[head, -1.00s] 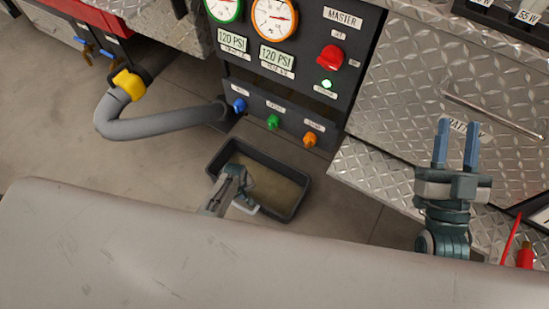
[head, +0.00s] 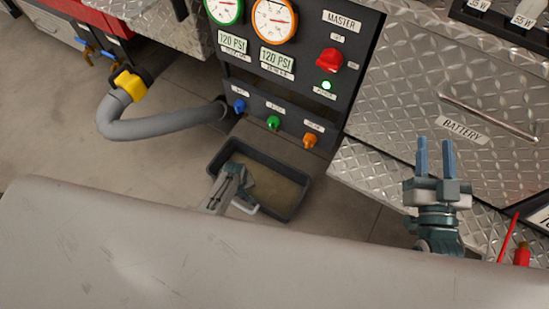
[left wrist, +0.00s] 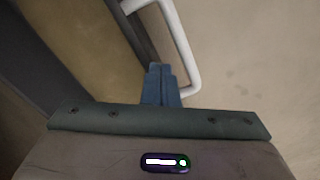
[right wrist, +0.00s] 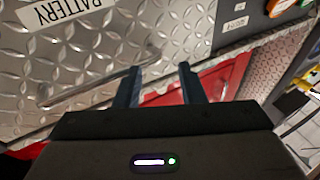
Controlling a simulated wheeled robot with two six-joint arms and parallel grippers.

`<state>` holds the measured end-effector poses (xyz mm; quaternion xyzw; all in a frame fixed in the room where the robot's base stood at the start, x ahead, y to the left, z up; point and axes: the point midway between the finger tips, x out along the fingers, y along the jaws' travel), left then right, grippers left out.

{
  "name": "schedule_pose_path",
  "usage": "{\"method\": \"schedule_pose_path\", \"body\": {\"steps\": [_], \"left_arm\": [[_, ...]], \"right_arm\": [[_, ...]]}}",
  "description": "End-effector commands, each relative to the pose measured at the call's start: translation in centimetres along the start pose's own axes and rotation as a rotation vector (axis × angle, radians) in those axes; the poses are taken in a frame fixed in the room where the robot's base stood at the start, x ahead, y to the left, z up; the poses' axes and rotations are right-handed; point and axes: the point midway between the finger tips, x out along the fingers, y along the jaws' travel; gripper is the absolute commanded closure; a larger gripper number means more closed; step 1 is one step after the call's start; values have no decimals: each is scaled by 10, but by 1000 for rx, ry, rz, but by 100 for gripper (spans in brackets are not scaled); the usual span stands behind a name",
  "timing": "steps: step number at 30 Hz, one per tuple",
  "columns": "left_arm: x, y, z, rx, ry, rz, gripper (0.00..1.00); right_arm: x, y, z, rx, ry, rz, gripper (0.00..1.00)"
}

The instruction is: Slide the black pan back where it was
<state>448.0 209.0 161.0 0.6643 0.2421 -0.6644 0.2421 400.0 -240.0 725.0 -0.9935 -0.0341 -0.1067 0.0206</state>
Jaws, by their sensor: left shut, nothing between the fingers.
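The black pan (head: 298,196), a shallow rectangular tray with a brownish inside, lies on the floor below the pump panel. My left gripper (head: 240,180) is over its near left part in the head view and hides some of it. In the left wrist view the left fingers (left wrist: 160,84) are shut and empty. They appear within the outline of the pan's white loop handle (left wrist: 182,45), beside the dark rim (left wrist: 138,35); whether they touch either cannot be told. My right gripper (head: 435,155) is open and empty in front of the diamond-plate battery drawer (right wrist: 100,65), away from the pan.
The pump panel (head: 290,110) with gauges and coloured knobs stands behind the pan. A grey hose (head: 160,125) with a yellow coupling (head: 129,85) lies to the left. A pale grey surface (head: 250,260) fills the foreground. Bare floor (head: 60,130) shows at left.

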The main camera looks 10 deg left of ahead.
Motion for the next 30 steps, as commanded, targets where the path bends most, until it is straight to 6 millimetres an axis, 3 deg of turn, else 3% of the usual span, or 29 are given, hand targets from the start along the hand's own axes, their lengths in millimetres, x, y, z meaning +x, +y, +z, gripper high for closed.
{"method": "schedule_pose_path", "body": {"steps": [30], "left_arm": [[-11, 0, 0, 0, 0, 0, 100]], "right_arm": [[-26, -3, 56, 44, -325, 3, 64]]}}
